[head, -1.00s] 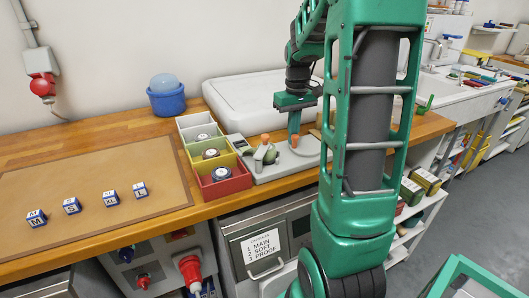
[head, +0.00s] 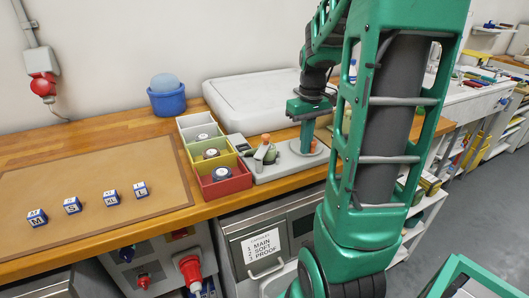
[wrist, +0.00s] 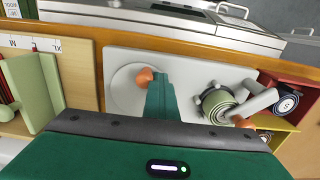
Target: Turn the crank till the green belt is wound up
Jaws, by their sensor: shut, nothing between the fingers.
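The winder is a pale grey plate (head: 270,172) on the wooden bench. At its right is a round crank disc (head: 297,158) with an upright orange knob (head: 313,147). At its left is a spool with the green belt (wrist: 216,102) coiled on it, beside a grey lever with an orange end (wrist: 240,121). My gripper (head: 307,148) points down over the disc, shut and empty. In the wrist view its green fingers stand right beside the orange knob (wrist: 145,77), seemingly against it, not around it. The fingers hide part of the disc.
A row of open bins, white, yellow and red (head: 224,182), stands just left of the winder. A big white lidded box (head: 262,103) is behind it. Several lettered cubes lie on a brown mat (head: 150,180). A blue tub (head: 167,102) stands at the wall.

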